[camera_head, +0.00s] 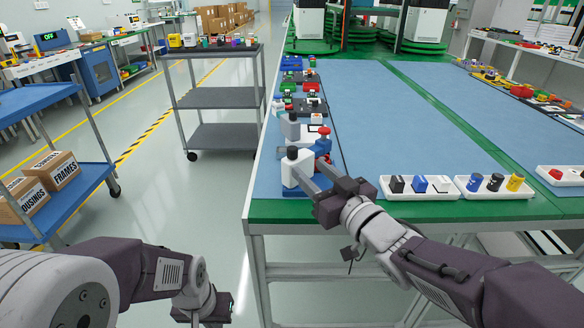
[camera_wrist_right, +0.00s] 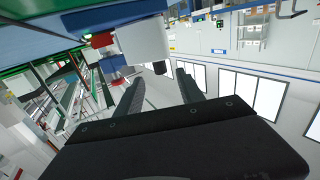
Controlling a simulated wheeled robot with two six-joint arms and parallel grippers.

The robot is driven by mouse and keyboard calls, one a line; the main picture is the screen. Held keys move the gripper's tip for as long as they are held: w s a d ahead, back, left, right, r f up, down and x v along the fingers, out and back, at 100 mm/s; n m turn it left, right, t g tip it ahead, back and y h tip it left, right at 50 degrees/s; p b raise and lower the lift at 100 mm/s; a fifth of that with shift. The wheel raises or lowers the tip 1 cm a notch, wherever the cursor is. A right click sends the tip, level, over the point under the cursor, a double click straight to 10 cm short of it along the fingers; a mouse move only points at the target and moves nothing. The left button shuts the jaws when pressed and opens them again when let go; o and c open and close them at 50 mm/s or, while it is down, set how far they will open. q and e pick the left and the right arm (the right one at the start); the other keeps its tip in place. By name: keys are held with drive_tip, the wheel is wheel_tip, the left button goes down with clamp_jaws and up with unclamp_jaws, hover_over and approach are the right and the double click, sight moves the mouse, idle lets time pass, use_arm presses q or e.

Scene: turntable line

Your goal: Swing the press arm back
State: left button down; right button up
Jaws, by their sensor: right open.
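A small press stands at the near left corner of the blue-topped table. It shows a white block (camera_head: 297,170) with a black knob on top, and blue and red parts (camera_head: 323,145) beside it. Which part is its swinging arm is hard to tell. My right gripper (camera_head: 308,172) is open at the white block, its fingers pointing at it and partly covering it. In the right wrist view, the white block (camera_wrist_right: 146,40) and a black knob (camera_wrist_right: 160,67) lie just beyond the open fingertips (camera_wrist_right: 160,82); contact cannot be made out. My left gripper (camera_head: 205,308) hangs low, its fingers out of frame.
White trays with small blocks (camera_head: 418,195) and cylinders (camera_head: 494,194) stand right of my right gripper along the front edge. More small fixtures (camera_head: 305,105) line the table's left edge behind the press. A grey cart (camera_head: 215,97) stands left. The table's middle is clear.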

sight(295, 156)
drive_tip(key=b+x, duration=0.2)
drive_tip(key=x, duration=0.6)
drive_tip(key=shift+w+a+b, duration=0.1)
drive_tip(key=shift+w+b, duration=0.15)
drive_tip(key=shift+b, duration=0.1)
drive_tip(key=shift+w+a, duration=0.15)
drive_tip(key=shift+w, duration=0.1)
drive_tip(key=shift+c, duration=0.4)
clamp_jaws()
